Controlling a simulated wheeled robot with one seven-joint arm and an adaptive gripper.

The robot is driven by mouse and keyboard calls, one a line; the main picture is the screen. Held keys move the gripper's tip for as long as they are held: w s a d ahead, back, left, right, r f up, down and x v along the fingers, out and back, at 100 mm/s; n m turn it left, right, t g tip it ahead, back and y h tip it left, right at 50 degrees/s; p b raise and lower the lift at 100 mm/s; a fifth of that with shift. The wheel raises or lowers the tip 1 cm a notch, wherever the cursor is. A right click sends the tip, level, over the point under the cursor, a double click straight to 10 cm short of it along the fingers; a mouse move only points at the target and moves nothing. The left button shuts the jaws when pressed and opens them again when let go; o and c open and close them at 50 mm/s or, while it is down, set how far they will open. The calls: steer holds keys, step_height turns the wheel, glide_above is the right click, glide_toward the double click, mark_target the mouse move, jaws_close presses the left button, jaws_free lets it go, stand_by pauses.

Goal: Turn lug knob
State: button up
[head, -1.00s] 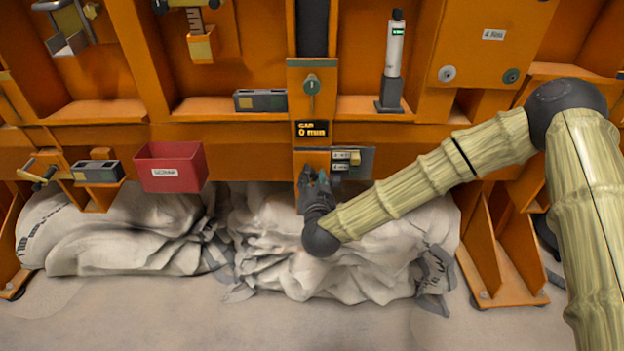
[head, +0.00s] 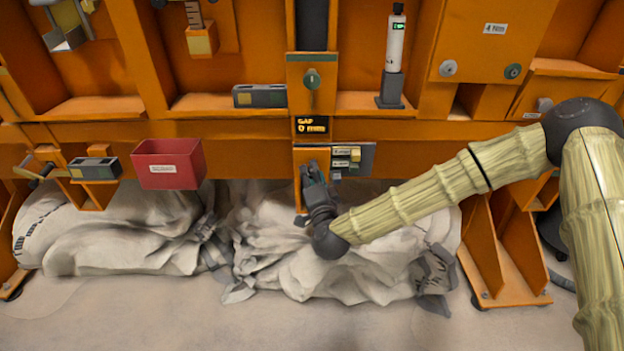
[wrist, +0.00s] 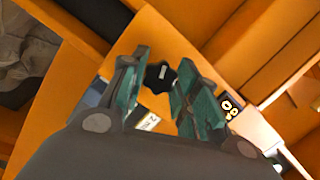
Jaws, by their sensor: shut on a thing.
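A dark lobed knob (wrist: 160,78) with a pale mark on its face sits on an orange panel, between my fingers in the wrist view. My gripper (wrist: 160,92), with green finger pads, is shut on this knob. The knob is hidden behind my gripper there.
A small labelled panel (head: 368,158) is just right of my gripper. A red bin (head: 170,175) hangs to the left. Crumpled pale sacks (head: 300,260) lie below.

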steer(key=m+t+h+b, duration=0.1)
steer(key=m+b, duration=0.3)
steer(key=m, duration=0.4)
steer(key=m+t+h+b, duration=0.1)
steer(key=m+b, duration=0.3)
steer(key=m, duration=0.4)
steer(key=m+t+b, duration=0.1)
steer(key=m+b, duration=0.3)
steer(key=m, duration=0.4)
steer(key=shift+f+h, duration=0.3)
steer(key=shift+h, duration=0.1)
steer(key=shift+m, duration=0.3)
steer(key=shift+a, duration=0.1)
steer(key=o, duration=1.1)
steer(key=shift+r, duration=0.1)
steer(key=shift+s, duration=0.1)
steer(key=v, duration=1.1)
steer(key=shift+s+f, duration=0.3)
steer(key=shift+f, duration=0.05)
